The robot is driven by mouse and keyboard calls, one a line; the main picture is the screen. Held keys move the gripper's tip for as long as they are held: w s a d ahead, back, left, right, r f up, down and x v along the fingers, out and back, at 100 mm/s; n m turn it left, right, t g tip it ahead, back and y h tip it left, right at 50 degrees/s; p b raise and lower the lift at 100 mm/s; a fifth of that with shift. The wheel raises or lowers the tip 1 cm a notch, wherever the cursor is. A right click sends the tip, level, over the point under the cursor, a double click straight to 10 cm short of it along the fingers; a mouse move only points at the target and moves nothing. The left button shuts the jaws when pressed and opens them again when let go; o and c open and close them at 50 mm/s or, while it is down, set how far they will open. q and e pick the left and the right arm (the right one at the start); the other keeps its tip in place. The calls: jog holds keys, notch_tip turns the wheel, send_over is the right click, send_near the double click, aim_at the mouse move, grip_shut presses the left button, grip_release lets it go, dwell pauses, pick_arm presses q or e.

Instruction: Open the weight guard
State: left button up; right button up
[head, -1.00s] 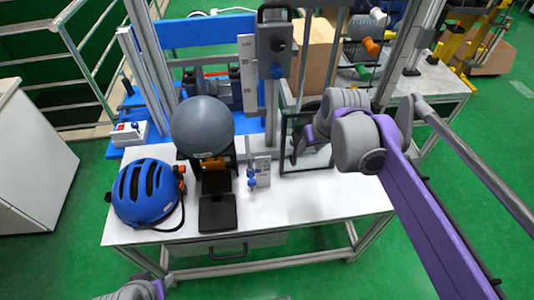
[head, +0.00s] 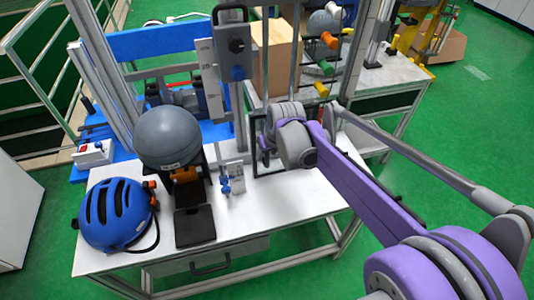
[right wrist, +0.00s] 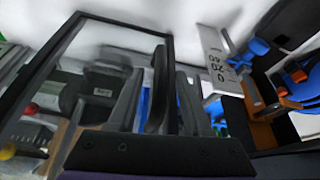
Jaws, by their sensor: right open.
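The weight guard appears to be the clear panel in a black frame (head: 254,152), upright at the back of the white table in the head view. Its black frame (right wrist: 122,27) fills the left half of the right wrist view. My right gripper (head: 265,152) is open at the front of the panel, partly hidden by its own wrist. Its dark fingers (right wrist: 145,95) overlap the panel near the frame's right-hand bar in the wrist view. I cannot tell whether they touch the frame. My left gripper is out of view.
A grey ball-like headform (head: 167,137) sits left of the guard on a stand. A blue helmet (head: 117,213) lies at the table's left. A black plate (head: 195,226) and a small blue-handled fitting (head: 229,180) are in front. The table (head: 280,205) is clear at right.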

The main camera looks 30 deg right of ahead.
grip_shut()
dwell(0.3)
dwell(1.2)
